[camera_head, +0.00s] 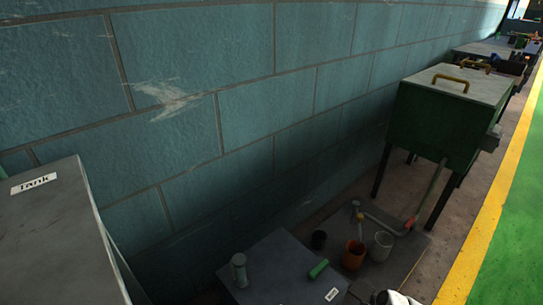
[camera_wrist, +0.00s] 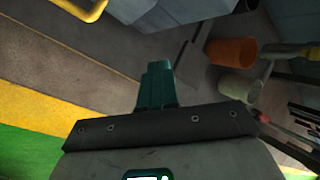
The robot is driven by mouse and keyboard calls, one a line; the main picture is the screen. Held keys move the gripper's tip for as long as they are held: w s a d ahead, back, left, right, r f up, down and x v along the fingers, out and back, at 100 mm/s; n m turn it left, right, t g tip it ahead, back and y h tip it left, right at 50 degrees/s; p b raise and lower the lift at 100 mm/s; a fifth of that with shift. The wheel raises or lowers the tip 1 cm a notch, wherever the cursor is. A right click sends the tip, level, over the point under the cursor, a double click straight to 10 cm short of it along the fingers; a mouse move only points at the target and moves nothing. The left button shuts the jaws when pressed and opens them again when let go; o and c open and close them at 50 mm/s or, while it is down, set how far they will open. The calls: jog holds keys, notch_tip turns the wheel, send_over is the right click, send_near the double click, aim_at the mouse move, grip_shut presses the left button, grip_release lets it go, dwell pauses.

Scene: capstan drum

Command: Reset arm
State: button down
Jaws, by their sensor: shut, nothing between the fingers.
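My gripper (camera_wrist: 157,68) shows in the wrist view as teal fingers held together beyond a dark bolted bar, with nothing between them. It points toward the grey and brown floor area, apart from the orange cup (camera_wrist: 232,52) and the pale cup (camera_wrist: 238,82) on its right. In the head view a white piece of my arm shows at the bottom edge, right of centre; the fingers are not visible there.
A grey block labelled Tank (camera_head: 60,240) fills the lower left, beside a teal brick wall (camera_head: 260,110). A green object (camera_head: 318,268) lies on a low grey surface (camera_head: 280,275). A green tank (camera_head: 435,120) on legs stands right. The green floor (camera_head: 515,240) looks clear.

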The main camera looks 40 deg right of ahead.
jog(key=w+a+r+n+g+y, duration=0.15)
jog(key=a+r+n, duration=0.25)
jog(key=a+n, duration=0.4)
jog(key=s+a+r+n+g, duration=0.2)
jog(key=s+a+r+n, duration=0.2)
jog(key=a+r+n, duration=0.4)
jog(key=s+a+r+n+g, duration=0.2)
jog(key=s+a+r+n, duration=0.3)
jog(key=a+r+n, duration=0.3)
notch_tip(320, 180, up, 28)
jog(key=n+p, duration=0.1)
jog(key=p, duration=2.5)
jog(key=shift+d+f, duration=0.25)
jog(key=shift+s+d+h, duration=0.1)
jog(key=shift+s+h, duration=0.05)
jog(key=shift+h, duration=0.1)
